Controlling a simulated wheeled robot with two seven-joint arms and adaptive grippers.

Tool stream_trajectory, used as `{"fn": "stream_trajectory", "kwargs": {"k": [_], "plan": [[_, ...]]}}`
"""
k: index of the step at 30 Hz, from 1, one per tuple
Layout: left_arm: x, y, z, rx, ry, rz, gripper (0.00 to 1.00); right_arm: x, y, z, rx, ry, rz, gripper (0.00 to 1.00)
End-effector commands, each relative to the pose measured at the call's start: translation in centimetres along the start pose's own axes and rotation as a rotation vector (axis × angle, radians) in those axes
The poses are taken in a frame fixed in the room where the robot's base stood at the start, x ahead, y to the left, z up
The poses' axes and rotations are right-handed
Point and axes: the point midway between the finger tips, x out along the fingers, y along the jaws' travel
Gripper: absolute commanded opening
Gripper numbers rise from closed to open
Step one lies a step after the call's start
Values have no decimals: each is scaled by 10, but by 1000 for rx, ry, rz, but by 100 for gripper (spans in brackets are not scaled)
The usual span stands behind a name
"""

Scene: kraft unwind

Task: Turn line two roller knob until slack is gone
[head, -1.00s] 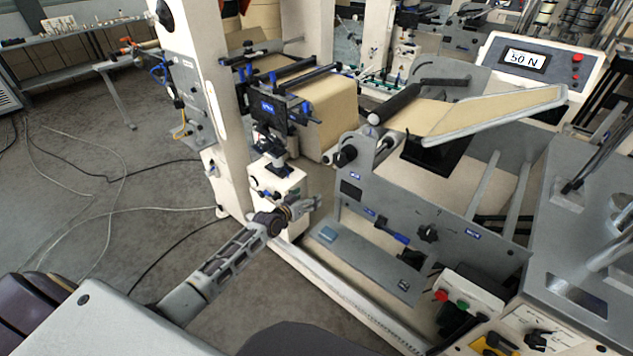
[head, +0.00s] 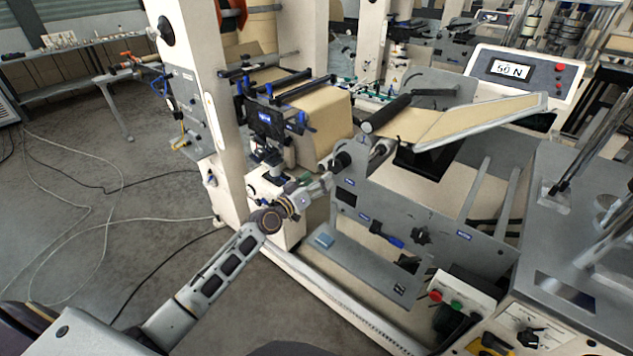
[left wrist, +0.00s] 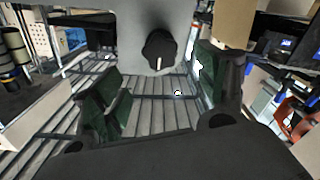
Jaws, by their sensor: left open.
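The black roller knob (head: 341,161) sits on the near side of the grey machine frame, at the end of the roller. In the left wrist view the knob (left wrist: 159,51) is dark with a pale mark, on a grey plate beyond my fingers. My left gripper (head: 325,183) is just below and left of the knob in the head view. In the left wrist view its green-padded fingers (left wrist: 160,98) are wide apart with nothing between them, and the knob lies ahead, apart from them. The brown web (head: 400,122) runs from the dark roller onto a sloping panel. My right gripper is not in view.
A display (head: 510,70) reads about 50 N. Cables (head: 75,185) lie on the open floor at left.

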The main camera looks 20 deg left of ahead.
Motion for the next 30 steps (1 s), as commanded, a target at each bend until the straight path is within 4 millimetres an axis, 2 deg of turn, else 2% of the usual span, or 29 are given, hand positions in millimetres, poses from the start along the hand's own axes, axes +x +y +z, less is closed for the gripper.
{"fn": "stream_trajectory", "kwargs": {"k": [8, 14, 30], "plan": [[3, 0, 0, -1, 0, 0, 73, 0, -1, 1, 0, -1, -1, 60], [12, 0, 0, -2, 1, -1, 73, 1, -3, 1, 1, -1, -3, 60], [57, 0, 0, -2, 1, 0, 73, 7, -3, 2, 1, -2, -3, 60]]}}
